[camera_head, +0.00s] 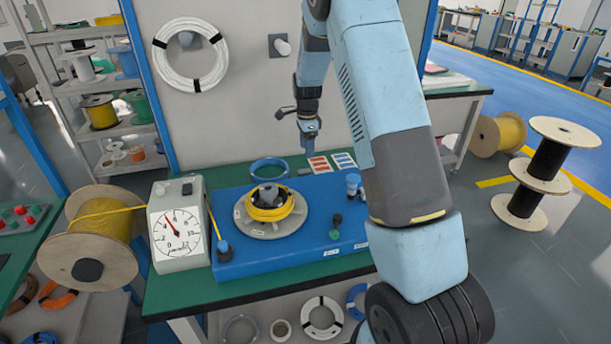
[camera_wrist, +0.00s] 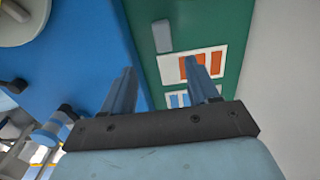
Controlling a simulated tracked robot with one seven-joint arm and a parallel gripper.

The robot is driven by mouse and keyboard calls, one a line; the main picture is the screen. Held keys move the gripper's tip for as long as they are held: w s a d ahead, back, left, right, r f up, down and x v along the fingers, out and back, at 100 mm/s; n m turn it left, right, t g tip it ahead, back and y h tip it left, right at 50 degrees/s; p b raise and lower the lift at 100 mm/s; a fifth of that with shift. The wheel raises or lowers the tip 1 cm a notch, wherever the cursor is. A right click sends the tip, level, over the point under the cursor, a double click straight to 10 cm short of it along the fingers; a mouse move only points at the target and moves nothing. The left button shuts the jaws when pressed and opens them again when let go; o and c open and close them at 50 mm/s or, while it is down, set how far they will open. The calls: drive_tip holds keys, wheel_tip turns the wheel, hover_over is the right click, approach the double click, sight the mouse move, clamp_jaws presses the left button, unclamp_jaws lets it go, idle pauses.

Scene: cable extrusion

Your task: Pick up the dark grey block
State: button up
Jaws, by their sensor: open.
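A small grey block (camera_wrist: 162,36) lies flat on the green tabletop in the wrist view, just beyond a white card with orange patches (camera_wrist: 208,65). It looks mid-grey rather than dark. In the head view the block (camera_head: 305,171) is a small patch left of the cards. My gripper (camera_wrist: 160,68) is open and empty, its two fingers apart and pointing toward the tabletop. The block shows ahead of the gap between the fingertips, not between them. In the head view my gripper (camera_head: 309,151) hangs over the back of the table, above the block.
A blue base plate (camera_head: 290,245) carries a turntable with a yellow cable coil (camera_head: 270,207). A blue ring (camera_head: 270,169) lies behind it. A dial gauge (camera_head: 174,232) stands at left. A wall panel (camera_head: 240,105) rises behind the table.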

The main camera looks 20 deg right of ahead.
hover_over(306, 170)
drive_tip(key=f, duration=0.5)
drive_tip(key=shift+s+f, duration=0.15)
drive_tip(key=shift+s, duration=0.2)
drive_tip(key=shift+w+f, duration=0.2)
drive_tip(key=shift+f, duration=1.3)
drive_tip(key=shift+w+f, duration=0.15)
drive_tip(key=shift+f, duration=1.3)
drive_tip(key=c, duration=1)
drive_tip(key=shift+r, duration=0.1)
drive_tip(key=shift+c, duration=0.2)
